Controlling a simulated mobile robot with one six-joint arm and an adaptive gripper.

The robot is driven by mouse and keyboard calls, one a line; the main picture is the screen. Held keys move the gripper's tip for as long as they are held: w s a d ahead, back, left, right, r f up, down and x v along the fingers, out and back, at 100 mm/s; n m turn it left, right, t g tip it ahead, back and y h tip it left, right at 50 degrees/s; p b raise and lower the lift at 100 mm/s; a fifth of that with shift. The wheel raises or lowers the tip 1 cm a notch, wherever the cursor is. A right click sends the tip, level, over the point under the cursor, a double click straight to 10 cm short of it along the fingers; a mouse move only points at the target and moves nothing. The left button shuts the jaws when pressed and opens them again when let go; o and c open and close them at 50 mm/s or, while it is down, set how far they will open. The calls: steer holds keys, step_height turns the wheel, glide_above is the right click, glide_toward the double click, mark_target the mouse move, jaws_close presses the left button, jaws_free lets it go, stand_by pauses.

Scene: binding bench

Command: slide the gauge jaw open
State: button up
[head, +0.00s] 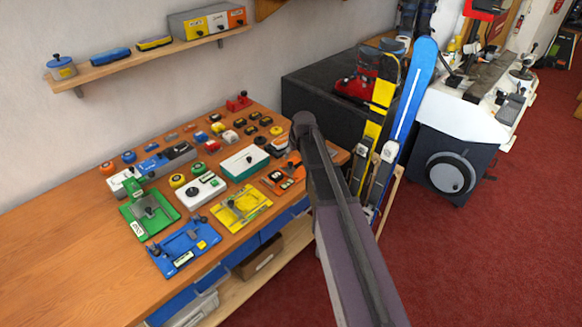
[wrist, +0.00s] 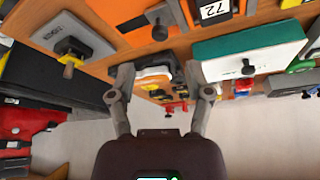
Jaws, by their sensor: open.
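Several devices with black knobs lie on the wooden bench; I cannot tell for sure which one is the gauge or which part is its jaw. A green plate with a grey slider (head: 150,208), a blue fixture (head: 184,248) and a yellow plate (head: 241,208) lie near the front edge. In the head view my arm hides the gripper.
Small knobbed blocks crowd the bench's back. Skis (head: 408,100) lean at the right. The bench (head: 60,270) is bare at left.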

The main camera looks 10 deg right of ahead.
mark_target(291, 163)
steer(key=shift+b+x, duration=2.95)
steer(key=shift+x, duration=0.55)
jaws_close()
